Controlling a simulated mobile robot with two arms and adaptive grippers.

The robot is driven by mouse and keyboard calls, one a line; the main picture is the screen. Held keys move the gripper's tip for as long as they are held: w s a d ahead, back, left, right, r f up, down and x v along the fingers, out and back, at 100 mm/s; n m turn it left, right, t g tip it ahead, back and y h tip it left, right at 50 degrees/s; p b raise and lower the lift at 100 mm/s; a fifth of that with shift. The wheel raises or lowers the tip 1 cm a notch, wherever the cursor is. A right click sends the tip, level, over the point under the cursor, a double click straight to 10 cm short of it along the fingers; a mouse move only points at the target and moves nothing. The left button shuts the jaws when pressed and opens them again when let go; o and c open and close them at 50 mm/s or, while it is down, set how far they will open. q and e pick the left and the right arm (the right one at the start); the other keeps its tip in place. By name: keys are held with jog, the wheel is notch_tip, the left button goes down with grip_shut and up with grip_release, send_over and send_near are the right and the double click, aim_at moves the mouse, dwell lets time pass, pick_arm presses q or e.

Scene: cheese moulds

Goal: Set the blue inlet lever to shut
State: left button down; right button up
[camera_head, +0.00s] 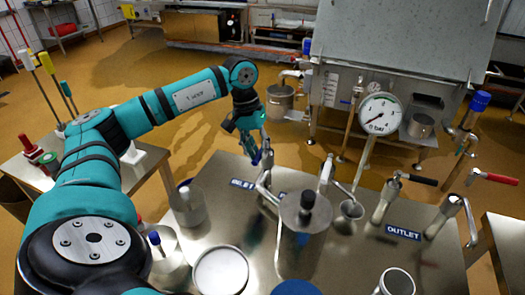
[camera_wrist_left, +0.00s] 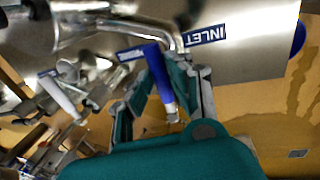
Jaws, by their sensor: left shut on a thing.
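The blue inlet lever (camera_wrist_left: 160,75) shows in the left wrist view as a blue grip with a metal end, running between the gripper fingers. A white-on-blue INLET label (camera_wrist_left: 205,36) is on the steel surface beside it. My left gripper (camera_head: 262,155) reaches down in the head view to the lever beside the inlet pipe (camera_head: 265,183). In the left wrist view its teal fingers (camera_wrist_left: 160,95) are closed around the blue grip. The fingers hide most of the lever in the head view. My right gripper is in neither view.
The steel table holds a lidded pot (camera_head: 303,225), a white round dish (camera_head: 220,270) and a dial gauge (camera_head: 380,113). An outlet label (camera_head: 403,232) sits near a black-handled valve (camera_head: 420,180) and a red-handled valve (camera_head: 490,175). A large steel vat (camera_head: 400,45) stands behind.

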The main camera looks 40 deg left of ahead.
pick_arm(q)
jog(key=shift+r, duration=0.1)
dwell(0.3)
jog(key=c, duration=1.2)
grip_release()
jog(key=shift+c, duration=0.2)
notch_tip(320, 180, up, 12)
jog(key=a, duration=0.2)
jog(key=shift+s+a, duration=0.2)
jog(key=shift+s, duration=0.2)
jog(key=shift+f, duration=0.2)
